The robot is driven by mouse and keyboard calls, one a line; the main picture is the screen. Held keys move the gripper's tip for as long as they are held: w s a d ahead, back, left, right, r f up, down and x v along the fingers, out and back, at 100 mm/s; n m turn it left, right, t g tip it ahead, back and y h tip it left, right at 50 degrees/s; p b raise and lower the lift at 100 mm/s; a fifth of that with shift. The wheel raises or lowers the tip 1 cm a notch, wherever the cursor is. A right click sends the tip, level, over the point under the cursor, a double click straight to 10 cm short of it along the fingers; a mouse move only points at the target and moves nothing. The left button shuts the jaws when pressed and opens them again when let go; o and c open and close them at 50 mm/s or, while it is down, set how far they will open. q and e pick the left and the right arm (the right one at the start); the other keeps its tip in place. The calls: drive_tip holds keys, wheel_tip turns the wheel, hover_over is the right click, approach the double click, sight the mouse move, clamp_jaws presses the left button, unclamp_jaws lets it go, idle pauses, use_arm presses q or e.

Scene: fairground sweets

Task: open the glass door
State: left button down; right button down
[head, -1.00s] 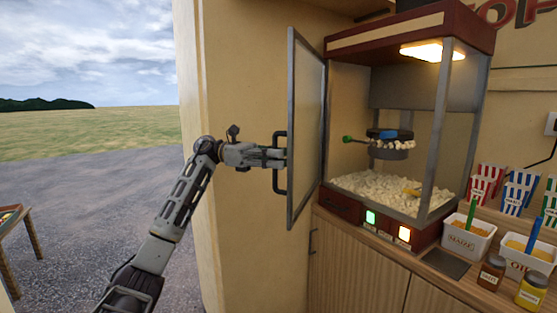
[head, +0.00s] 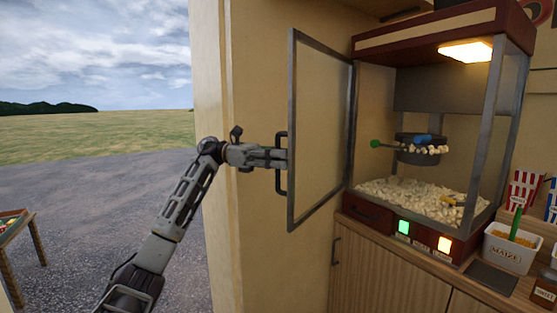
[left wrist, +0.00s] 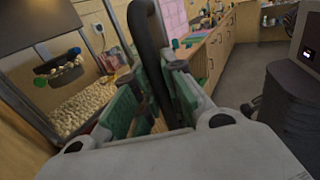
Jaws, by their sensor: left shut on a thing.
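The glass door (head: 322,140) of the popcorn machine (head: 425,130) stands swung wide open to the left, hinged at the machine's left front post. Its dark bar handle (head: 279,182) is on the door's free edge. My left gripper (head: 281,158) is shut on the handle; in the left wrist view the black handle (left wrist: 150,50) runs up between its green-padded fingers (left wrist: 152,100). The machine's front is uncovered, with popcorn (head: 420,195) on its floor and a kettle (head: 420,150) hanging inside. My right gripper is not in view.
The machine stands on a wooden counter (head: 390,275). A white maize tub (head: 510,250), striped boxes (head: 522,190) and a jar (head: 544,292) stand to its right. A cream wall (head: 245,240) is behind the door. Open ground lies at left, with a small table (head: 25,240).

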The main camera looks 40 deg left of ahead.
use_arm(q)
drive_tip(key=c, duration=1.5)
unclamp_jaws()
drive_tip(key=shift+s, duration=0.1)
drive_tip(key=shift+v, duration=6)
drive_tip(key=shift+f, duration=0.1)
